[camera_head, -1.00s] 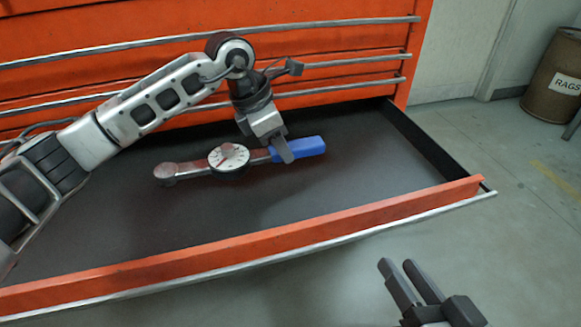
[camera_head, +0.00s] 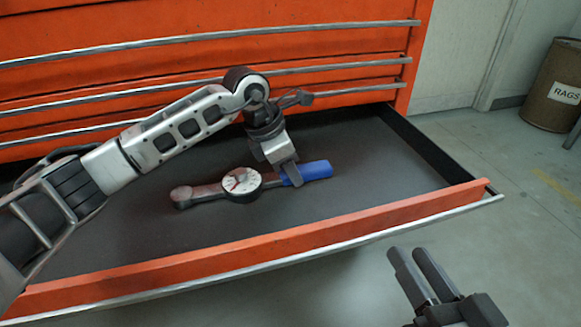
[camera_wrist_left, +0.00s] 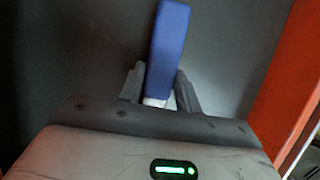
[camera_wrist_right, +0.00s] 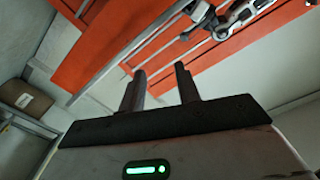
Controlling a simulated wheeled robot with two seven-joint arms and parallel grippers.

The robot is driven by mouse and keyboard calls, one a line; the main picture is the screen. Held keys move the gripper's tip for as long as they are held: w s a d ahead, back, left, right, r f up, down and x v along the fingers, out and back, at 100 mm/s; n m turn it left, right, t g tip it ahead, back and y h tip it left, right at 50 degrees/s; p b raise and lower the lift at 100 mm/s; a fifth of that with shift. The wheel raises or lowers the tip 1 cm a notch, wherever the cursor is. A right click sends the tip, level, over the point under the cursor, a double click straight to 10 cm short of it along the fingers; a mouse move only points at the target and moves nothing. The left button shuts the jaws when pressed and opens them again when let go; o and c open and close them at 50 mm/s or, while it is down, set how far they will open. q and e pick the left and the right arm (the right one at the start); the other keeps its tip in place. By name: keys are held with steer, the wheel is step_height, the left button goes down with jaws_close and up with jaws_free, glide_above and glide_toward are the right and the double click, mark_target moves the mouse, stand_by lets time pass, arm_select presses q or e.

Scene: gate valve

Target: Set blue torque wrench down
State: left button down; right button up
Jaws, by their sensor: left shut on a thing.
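The blue torque wrench (camera_head: 243,184) has a blue handle, a round white dial and a reddish-silver shaft and head. It lies level in or just above the open drawer (camera_head: 120,232); I cannot tell whether it touches the bottom. My left gripper (camera_head: 293,181) is shut on it where the shaft meets the blue handle. In the left wrist view the blue handle (camera_wrist_left: 169,45) extends up between the fingers (camera_wrist_left: 160,92). My right gripper (camera_head: 420,262) is empty, outside the drawer front. In the right wrist view its fingers (camera_wrist_right: 160,85) stand apart.
The orange drawer front (camera_head: 300,238) with its silver rail runs across the near side. The drawer is otherwise empty, with bare dark floor around the wrench. A brown rags barrel (camera_head: 553,88) stands on the concrete floor at the far right.

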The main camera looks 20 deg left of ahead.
mark_target(268, 177)
arm_select(q)
steer(key=c, duration=1)
jaws_free()
arm_select(e)
steer(key=shift+r, duration=0.1)
arm_select(q)
steer(key=shift+r, duration=0.3)
steer(key=p+v, duration=0.1)
steer(key=v, duration=0.1)
steer(key=shift+a+r+p, duration=0.2)
steer(key=shift+r+p, duration=0.1)
steer(key=shift+r, duration=0.05)
steer(key=p+v, duration=0.2)
steer(key=v, duration=0.7)
steer(key=shift+s+p, duration=0.2)
steer(key=shift+p, duration=0.15)
arm_select(e)
steer(key=shift+s+d+f+g+h, duration=0.15)
steer(key=shift+s+f+g+h, duration=0.2)
steer(key=shift+f, duration=0.3)
steer(key=shift+s+d+f+g+h, duration=0.1)
steer(key=shift+f+g+h, duration=0.25)
steer(key=shift+f+g, duration=0.25)
arm_select(q)
steer(key=shift+f, duration=0.1)
arm_select(e)
steer(key=shift+n, duration=0.3)
